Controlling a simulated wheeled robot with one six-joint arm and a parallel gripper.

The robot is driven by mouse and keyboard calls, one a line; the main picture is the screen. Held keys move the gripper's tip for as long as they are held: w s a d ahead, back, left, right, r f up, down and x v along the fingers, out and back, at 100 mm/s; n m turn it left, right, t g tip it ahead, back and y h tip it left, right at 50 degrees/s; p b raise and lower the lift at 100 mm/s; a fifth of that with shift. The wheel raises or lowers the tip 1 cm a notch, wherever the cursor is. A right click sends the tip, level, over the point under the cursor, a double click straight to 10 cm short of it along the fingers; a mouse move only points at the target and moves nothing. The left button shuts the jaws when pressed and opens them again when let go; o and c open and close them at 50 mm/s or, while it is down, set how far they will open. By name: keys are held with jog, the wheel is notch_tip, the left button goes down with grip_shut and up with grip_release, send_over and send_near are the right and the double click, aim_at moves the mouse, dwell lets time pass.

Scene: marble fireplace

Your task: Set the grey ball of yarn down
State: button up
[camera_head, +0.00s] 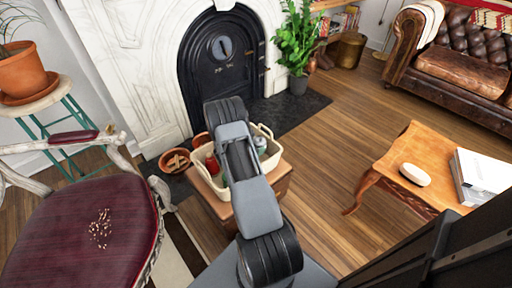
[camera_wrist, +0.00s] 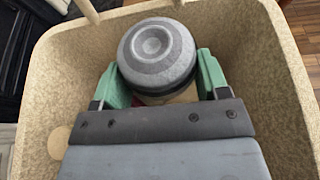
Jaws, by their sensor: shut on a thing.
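In the wrist view, my gripper (camera_wrist: 160,78) has its green fingers on both sides of a grey-topped round thing (camera_wrist: 157,50). It has a smooth domed top with rings and a pale body below, and looks more like a lidded jar than a ball of yarn. The gripper is shut on it, inside a beige basket (camera_wrist: 265,60). The basket also shows in the head view (camera_head: 270,152), on a small wooden stand (camera_head: 281,182). My arm covers much of the basket there. I cannot make out a grey ball of yarn. The held thing's underside is hidden.
A red thing (camera_head: 211,164) is in the basket. A terracotta bowl (camera_head: 174,161) lies on the hearth to the left. A dark red chair (camera_head: 85,225) stands at the left. A wooden table (camera_head: 420,150) with a white oval thing (camera_head: 415,174) and books (camera_head: 485,175) is at the right.

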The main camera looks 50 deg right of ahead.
jog(key=o, duration=0.9)
jog(key=shift+s+a+f, duration=0.2)
jog(key=shift+s+f, duration=0.05)
jog(key=shift+f, duration=0.35)
jog(key=shift+o, duration=0.2)
jog(key=shift+r, duration=0.1)
jog(key=shift+r+p, duration=0.25)
jog(key=shift+p, duration=0.1)
jog(key=d+r+p+v, duration=0.1)
jog(key=p+v, duration=0.2)
jog(key=v, duration=0.9)
jog(key=s+a+r+m+g+y, duration=0.1)
jog(key=s+a+r+m+y, duration=0.15)
jog(key=a+r+m, duration=0.35)
jog(key=s+a+r+m+y, duration=0.2)
jog(key=a+r+m+y, duration=0.15)
jog(key=r, duration=0.55)
jog(key=s+a+r+m+t+y, duration=0.2)
jog(key=s+a+r+m+y, duration=0.1)
jog(key=a, duration=0.5)
jog(key=s+a+r+m+t+y, duration=0.3)
jog(key=s+a+r+m+y, duration=0.1)
jog(key=a, duration=0.4)
notch_tip(320, 180, up, 2)
jog(key=shift+s+r, duration=0.1)
jog(key=shift+s, duration=0.65)
jog(key=shift+d, duration=0.1)
